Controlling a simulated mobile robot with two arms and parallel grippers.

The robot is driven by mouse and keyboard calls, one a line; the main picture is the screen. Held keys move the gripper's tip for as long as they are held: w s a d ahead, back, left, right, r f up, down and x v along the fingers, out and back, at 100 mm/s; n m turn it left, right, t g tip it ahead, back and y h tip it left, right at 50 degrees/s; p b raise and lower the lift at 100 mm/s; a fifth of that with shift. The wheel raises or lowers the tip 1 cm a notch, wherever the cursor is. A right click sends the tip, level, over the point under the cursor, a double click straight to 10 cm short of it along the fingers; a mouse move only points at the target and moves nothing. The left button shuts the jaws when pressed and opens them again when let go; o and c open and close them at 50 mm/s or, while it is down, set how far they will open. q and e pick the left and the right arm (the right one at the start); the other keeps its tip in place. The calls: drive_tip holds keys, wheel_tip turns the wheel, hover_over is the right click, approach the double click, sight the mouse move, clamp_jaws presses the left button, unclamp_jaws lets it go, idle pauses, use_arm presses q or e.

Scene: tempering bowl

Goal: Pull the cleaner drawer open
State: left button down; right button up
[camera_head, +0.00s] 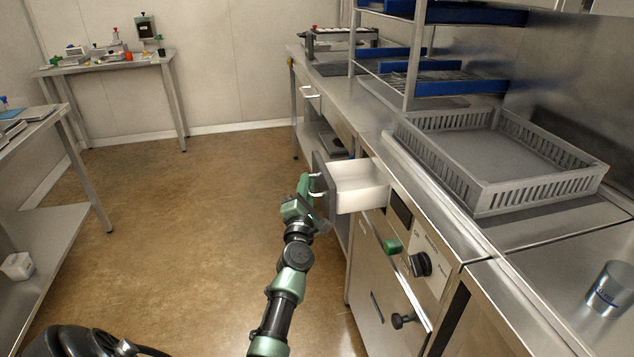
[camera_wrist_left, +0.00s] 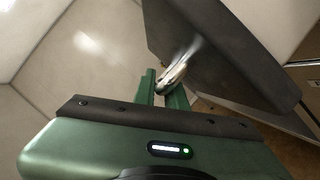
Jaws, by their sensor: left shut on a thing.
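The cleaner drawer (camera_head: 357,183) stands pulled out from under the right counter, showing its white inside, which looks empty from here. Its dark front also shows in the left wrist view (camera_wrist_left: 222,50). My left gripper (camera_head: 311,188) is at the drawer front, shut on the drawer's metal handle (camera_head: 316,178). In the left wrist view the green fingers of my left gripper (camera_wrist_left: 162,88) close around the shiny handle (camera_wrist_left: 178,72). My right gripper is not in view.
A grey rack tray (camera_head: 480,197) sits on the right counter. Below and beside the drawer is a panel with a black knob (camera_head: 420,264). A closed drawer handle (camera_head: 309,92) is farther back. A metal table (camera_head: 50,220) stands at left. The floor (camera_head: 190,200) between is clear.

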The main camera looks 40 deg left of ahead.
use_arm(q)
drive_tip(key=shift+s+a, duration=0.3)
drive_tip(key=shift+s, duration=0.05)
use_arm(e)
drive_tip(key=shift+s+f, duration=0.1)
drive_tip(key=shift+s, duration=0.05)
use_arm(q)
drive_tip(key=c, duration=1.8)
unclamp_jaws()
drive_tip(key=shift+o, duration=0.2)
drive_tip(key=v, duration=0.7)
drive_tip(key=shift+s+d, duration=0.2)
drive_tip(key=shift+s, duration=0.1)
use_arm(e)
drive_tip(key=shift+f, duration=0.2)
